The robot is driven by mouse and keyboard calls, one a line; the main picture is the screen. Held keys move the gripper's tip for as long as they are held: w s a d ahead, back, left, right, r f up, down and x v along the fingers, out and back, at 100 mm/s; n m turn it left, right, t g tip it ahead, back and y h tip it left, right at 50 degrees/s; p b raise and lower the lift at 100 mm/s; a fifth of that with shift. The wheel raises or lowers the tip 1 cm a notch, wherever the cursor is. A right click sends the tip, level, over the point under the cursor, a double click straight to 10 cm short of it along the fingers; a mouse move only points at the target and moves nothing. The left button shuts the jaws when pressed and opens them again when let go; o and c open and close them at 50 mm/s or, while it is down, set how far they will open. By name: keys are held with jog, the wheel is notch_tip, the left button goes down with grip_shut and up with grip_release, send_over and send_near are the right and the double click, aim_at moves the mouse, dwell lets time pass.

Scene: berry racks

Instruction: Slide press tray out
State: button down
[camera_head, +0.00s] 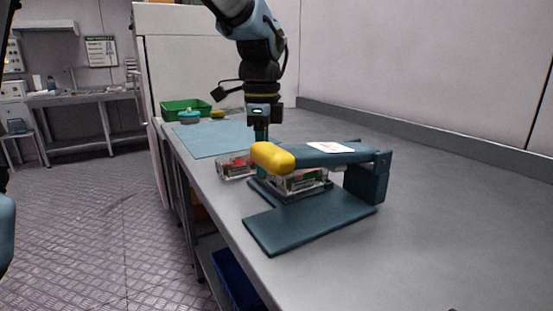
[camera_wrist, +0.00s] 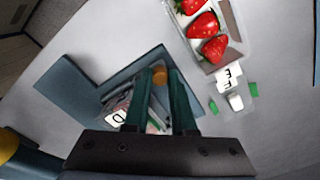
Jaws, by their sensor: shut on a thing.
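The press has a dark blue base plate (camera_head: 305,225), a raised lever arm (camera_head: 325,156) and a yellow handle (camera_head: 271,157). Under the lever, the dark press tray (camera_head: 272,194) carries a clear punnet (camera_head: 303,181) with red fruit. My gripper (camera_head: 262,143) points down behind the yellow handle, and its fingertips are hidden there. In the wrist view my gripper (camera_wrist: 158,88) has its two green fingers close together at the tray, beside the punnet; the grasped part itself is mostly hidden. An orange spot (camera_wrist: 160,75) shows between the fingers.
A second clear punnet (camera_head: 236,167) lies on the bench left of the press; the wrist view shows strawberries (camera_wrist: 205,28) in a clear punnet. A light blue mat (camera_head: 215,138) and green crate (camera_head: 185,108) lie farther back. The bench at right is clear.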

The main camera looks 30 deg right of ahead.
jog(key=shift+w, duration=0.65)
jog(key=c, duration=0.7)
grip_release()
jog(key=shift+c, duration=0.2)
notch_tip(320, 180, up, 11)
jog(key=shift+p, duration=0.45)
jog(key=shift+f, duration=0.1)
